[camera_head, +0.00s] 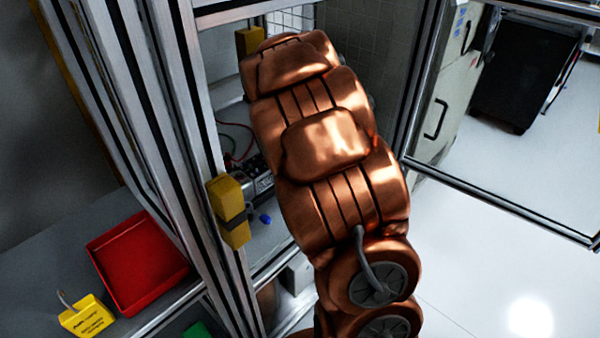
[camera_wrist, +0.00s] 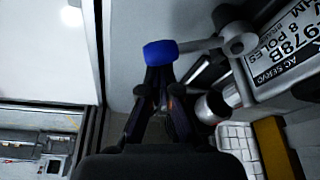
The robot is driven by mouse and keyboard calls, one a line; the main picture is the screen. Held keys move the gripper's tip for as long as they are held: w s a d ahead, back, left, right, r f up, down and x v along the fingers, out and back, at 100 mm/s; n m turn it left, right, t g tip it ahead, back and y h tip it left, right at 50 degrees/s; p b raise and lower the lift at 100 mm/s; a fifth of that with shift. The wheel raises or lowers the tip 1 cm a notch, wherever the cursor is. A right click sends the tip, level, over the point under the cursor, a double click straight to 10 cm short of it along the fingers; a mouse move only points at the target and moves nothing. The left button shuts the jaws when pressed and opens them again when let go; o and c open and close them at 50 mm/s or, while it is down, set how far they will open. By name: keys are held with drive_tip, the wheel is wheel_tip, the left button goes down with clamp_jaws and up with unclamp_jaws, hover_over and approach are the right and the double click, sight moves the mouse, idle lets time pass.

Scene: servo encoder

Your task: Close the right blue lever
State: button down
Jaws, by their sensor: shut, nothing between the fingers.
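A blue lever tip (camera_wrist: 160,53) is in the upper middle of the wrist view, on a metal rod that runs right to a round pivot (camera_wrist: 238,40) beside the labelled servo unit (camera_wrist: 285,45). My gripper (camera_wrist: 160,76) is shut and empty, its dark fingertips right at the lower edge of the blue tip. I cannot tell whether they touch it. In the head view a small blue lever end (camera_head: 265,219) shows to the left of my copper arm. My gripper is hidden there. Only one blue lever shows in each view, so I cannot tell left from right.
Metal frame posts (camera_head: 180,130) with a yellow block (camera_head: 229,211) stand close left of my arm. A red tray (camera_head: 137,262) and a yellow tag (camera_head: 87,316) lie on the left shelf. White floor at the right is clear.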

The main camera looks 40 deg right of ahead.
drive_tip(key=shift+s+a+m, duration=0.35)
drive_tip(key=shift+m, duration=0.45)
drive_tip(key=shift+s+a+g, duration=0.3)
drive_tip(key=shift+s+a, duration=0.15)
drive_tip(key=shift+a, duration=0.35)
drive_tip(key=shift+a+f, duration=0.1)
drive_tip(key=shift+a, duration=0.05)
drive_tip(key=v, duration=1.2)
drive_tip(key=shift+s, duration=0.15)
